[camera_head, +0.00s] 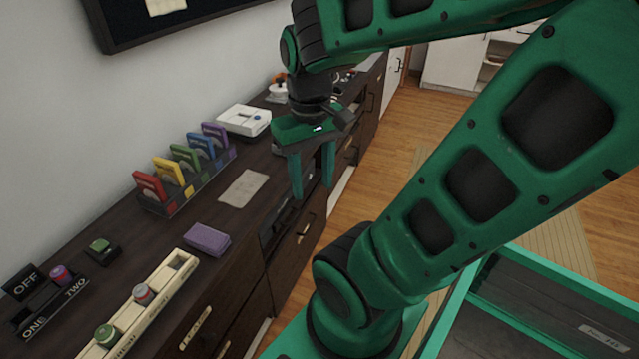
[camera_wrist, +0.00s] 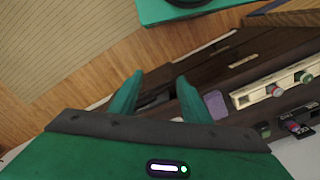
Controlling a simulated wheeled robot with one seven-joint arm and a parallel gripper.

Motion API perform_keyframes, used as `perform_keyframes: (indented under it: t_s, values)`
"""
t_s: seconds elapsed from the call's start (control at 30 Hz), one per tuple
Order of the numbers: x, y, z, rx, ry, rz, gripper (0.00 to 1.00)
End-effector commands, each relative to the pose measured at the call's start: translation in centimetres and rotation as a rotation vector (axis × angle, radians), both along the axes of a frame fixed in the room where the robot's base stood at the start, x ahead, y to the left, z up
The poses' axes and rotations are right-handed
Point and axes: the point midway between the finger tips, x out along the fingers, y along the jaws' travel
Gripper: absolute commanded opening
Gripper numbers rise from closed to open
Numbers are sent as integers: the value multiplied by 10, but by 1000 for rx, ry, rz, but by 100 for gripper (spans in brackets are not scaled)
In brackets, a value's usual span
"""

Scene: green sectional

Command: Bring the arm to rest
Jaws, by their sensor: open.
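My gripper (camera_head: 312,178) is green, with its two fingers apart and nothing between them. In the head view it points down beside the front edge of the dark cabinet top (camera_head: 105,268), near the middle of the picture. My arm is bent and raised, crossing the upper and right parts of that view. In the wrist view the two fingers of the gripper (camera_wrist: 157,90) stand apart over the cabinet's edge and drawers, touching nothing that I can make out.
On the cabinet top are a purple block (camera_head: 207,239), a cream tray (camera_head: 150,308), a rack of colored cards (camera_head: 186,172), a paper sheet (camera_head: 243,188) and a white device (camera_head: 244,120). A dark board (camera_head: 190,12) hangs on the wall. Wooden floor lies to the right.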

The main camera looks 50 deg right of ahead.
Motion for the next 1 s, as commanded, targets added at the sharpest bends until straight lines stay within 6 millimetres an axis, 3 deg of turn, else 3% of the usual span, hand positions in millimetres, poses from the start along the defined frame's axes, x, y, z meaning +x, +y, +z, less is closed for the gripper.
perform_keyframes:
  t_s: [0.1,0.23,0.67,0.77,1.0]
  values:
    - [-22,-6,-3,18,-7,-140,44]
    - [-29,-8,-5,25,-7,-189,44]
    - [-28,-8,-5,25,-6,-184,44]
    - [-15,-8,-10,23,9,-184,44]
    - [-15,-8,-10,23,8,-183,44]
